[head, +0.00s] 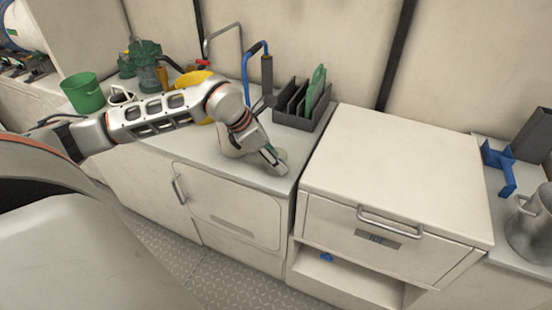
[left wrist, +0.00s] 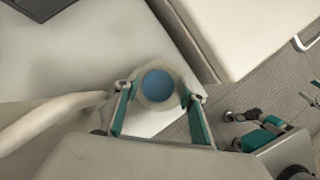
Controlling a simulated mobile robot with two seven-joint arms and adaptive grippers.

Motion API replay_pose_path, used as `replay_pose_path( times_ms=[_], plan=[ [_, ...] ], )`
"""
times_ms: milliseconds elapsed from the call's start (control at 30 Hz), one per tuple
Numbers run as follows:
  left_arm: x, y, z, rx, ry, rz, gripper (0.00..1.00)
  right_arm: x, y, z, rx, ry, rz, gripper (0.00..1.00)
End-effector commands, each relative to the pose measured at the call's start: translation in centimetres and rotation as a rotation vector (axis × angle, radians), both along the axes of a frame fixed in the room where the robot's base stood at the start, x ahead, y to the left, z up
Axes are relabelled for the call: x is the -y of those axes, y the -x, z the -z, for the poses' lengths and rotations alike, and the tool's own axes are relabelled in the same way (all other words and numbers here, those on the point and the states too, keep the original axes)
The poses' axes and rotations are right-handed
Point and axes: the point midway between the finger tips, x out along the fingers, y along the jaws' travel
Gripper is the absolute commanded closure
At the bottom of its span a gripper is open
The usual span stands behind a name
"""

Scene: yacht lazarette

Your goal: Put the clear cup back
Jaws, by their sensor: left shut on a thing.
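The clear cup (left wrist: 142,97) shows in the left wrist view as a round, pale, see-through rim around a blue disc. My left gripper (left wrist: 157,96) is shut on it, with a teal-padded finger at each side. In the head view my left gripper (head: 276,160) is low over the right front corner of the pale counter (head: 250,175). The cup is only a faint pale shape there, and I cannot tell whether it touches the counter. My right gripper (left wrist: 234,131) shows at the right of the left wrist view, apparently open and empty over the floor; the head view does not show it.
A dark slotted rack (head: 302,112) stands behind the gripper. A blue-handled tool (head: 248,75), yellow bowl (head: 196,80) and green bucket (head: 82,92) stand farther left. The drawer cabinet top (head: 395,160) at right is clear.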

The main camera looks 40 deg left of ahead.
Motion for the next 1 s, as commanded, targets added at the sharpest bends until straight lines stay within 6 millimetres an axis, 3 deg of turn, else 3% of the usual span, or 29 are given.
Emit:
replay_pose_path(
  times_ms=[200, 233, 667, 1000],
  plan=[
    [0.0, 0.0, 0.3, -0.001, -0.001, 0.000, 0.77, 0.0, 0.0, -0.1, 0.003, -0.002, 0.001, 0.60],
    [0.0, 0.0, 0.2, 0.000, 0.000, 0.000, 0.53, 0.0, -0.1, -0.2, 0.004, -0.002, 0.001, 0.60],
    [-0.2, 0.1, -0.6, 0.002, -0.001, 0.000, 0.53, 0.0, 0.5, 0.0, -0.006, -0.002, 0.001, 0.60],
    [-1.8, 2.7, -6.2, 0.006, -0.004, -0.001, 0.53, 0.3, 0.3, -0.6, 0.000, 0.005, 0.004, 0.60]
  ],
)
